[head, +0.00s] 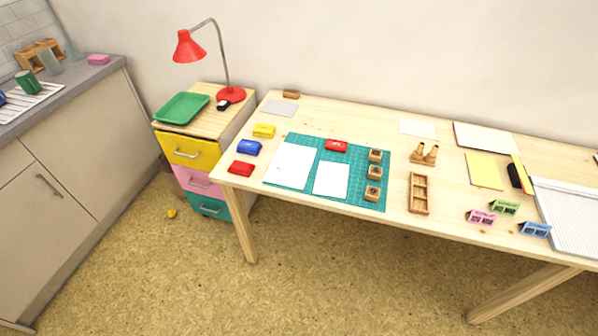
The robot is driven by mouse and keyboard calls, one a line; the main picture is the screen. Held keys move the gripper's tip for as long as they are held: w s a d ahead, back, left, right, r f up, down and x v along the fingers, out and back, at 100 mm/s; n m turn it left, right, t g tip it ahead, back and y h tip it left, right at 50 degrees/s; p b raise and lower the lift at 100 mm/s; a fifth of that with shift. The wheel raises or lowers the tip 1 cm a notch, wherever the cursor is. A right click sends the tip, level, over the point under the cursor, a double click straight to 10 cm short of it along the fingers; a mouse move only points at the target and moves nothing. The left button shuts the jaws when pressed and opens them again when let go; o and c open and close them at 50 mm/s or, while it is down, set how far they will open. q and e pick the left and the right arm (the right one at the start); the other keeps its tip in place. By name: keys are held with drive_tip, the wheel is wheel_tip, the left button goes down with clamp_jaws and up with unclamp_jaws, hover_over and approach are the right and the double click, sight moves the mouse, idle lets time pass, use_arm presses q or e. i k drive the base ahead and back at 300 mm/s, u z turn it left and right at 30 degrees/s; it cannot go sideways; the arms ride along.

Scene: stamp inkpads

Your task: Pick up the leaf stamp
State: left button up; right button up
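Three small wooden block stamps stand in a column on the right side of the green cutting mat (375,138): a far stamp (375,156), a middle stamp (373,173) and a near stamp (372,193). Each has a dark marking on top, too small to tell which is the leaf. Two wooden pieces with upright handles (431,154) stand farther right on the table. Neither of my grippers is in view.
White paper sheets (331,179) and a red inkpad (336,145) lie on the mat. Yellow (264,130), blue (248,147) and red (240,168) pads lie left. A wooden compartment tray (419,193) lies right of the stamps. Floor before the table is clear.

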sight(372, 193)
drive_tip(key=u, duration=2.8)
drive_tip(key=k, duration=1.15)
drive_tip(key=z, duration=1.4)
drive_tip(key=i, duration=0.5)
drive_tip(key=z, duration=0.05)
